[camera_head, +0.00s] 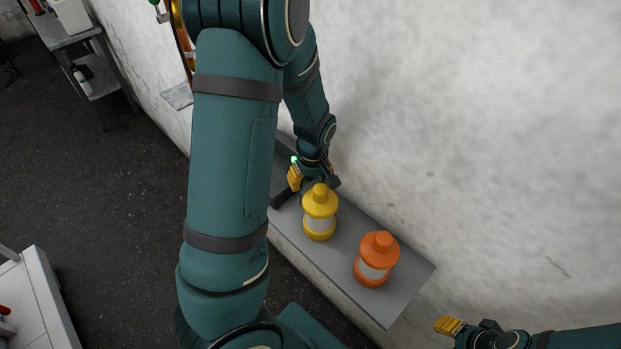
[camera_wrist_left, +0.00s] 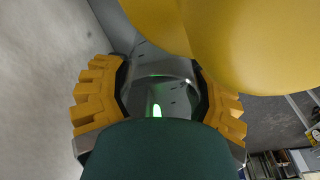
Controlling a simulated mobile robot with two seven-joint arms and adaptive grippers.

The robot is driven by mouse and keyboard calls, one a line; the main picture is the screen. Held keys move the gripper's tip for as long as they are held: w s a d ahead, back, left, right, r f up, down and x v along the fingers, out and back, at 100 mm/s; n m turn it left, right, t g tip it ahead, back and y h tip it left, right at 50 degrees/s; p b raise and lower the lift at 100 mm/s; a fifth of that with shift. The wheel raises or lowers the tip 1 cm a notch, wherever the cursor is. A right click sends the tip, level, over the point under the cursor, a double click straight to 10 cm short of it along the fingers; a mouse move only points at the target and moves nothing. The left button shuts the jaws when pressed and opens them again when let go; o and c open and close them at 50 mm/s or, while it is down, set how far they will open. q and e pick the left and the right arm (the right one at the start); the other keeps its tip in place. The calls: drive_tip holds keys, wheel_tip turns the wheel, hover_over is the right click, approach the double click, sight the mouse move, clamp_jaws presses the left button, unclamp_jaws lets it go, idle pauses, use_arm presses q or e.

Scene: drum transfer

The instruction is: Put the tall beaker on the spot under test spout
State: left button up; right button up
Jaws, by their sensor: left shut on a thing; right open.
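My left gripper (camera_head: 315,181) is over the far part of the grey wall ledge, just behind the yellow drum. In the left wrist view its yellow-padded fingers (camera_wrist_left: 160,95) stand either side of a greyish, see-through-looking round thing with a curved rim (camera_wrist_left: 160,78). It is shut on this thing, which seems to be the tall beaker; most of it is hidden. In the head view I cannot make out the beaker. My right gripper (camera_head: 468,329) is open and empty at the lower right, away from the ledge. I cannot clearly identify the test spout or its spot.
The yellow drum (camera_head: 319,212) and orange drum (camera_head: 376,259) stand on the grey ledge (camera_head: 408,287). The yellow one looms close in the left wrist view (camera_wrist_left: 240,40). A small grey shelf (camera_head: 178,96) shows beside my upper left arm. The wall runs close behind.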

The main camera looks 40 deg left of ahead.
use_arm(q)
drive_tip(key=shift+f, duration=0.15)
drive_tip(key=o, duration=1.2)
drive_tip(key=shift+o, duration=0.2)
